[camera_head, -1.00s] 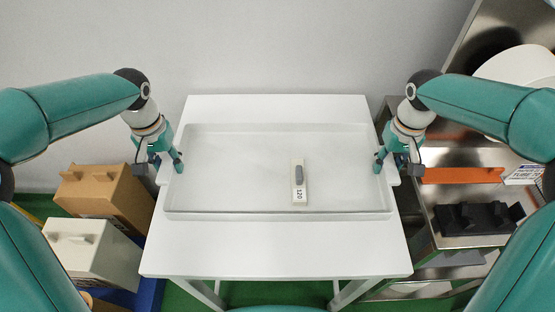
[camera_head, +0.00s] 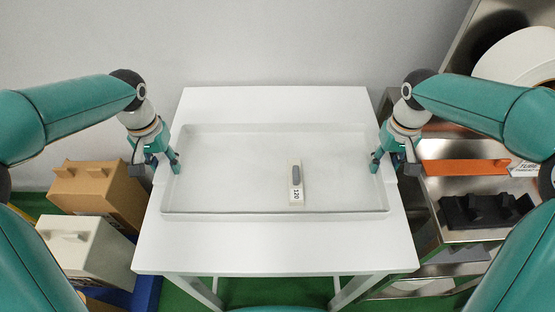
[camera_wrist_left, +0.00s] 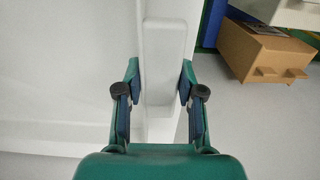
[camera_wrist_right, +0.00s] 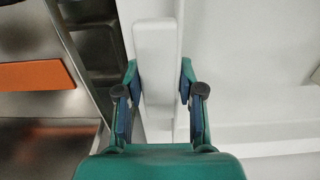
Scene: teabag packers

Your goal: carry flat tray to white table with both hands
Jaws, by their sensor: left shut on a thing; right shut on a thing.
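The flat white tray (camera_head: 225,175) lies level over the white table (camera_head: 285,248), within its top in the head view. Whether it touches the table cannot be told. A pale block (camera_head: 296,196) marked 120, with a grey top part, lies in the tray right of its middle. My left gripper (camera_head: 171,165) is shut on the tray's left end; the grip lug (camera_wrist_left: 164,50) shows between the fingers in the left wrist view. My right gripper (camera_head: 380,165) is shut on the tray's right end; its lug (camera_wrist_right: 155,60) shows between the fingers in the right wrist view.
At left stand a brown box (camera_head: 98,195) and a white box (camera_head: 78,250). At right, close to the table, is a steel rack with an orange bar (camera_head: 465,167), a black part (camera_head: 482,212) and a white roll (camera_head: 515,58). A grey wall is behind the table.

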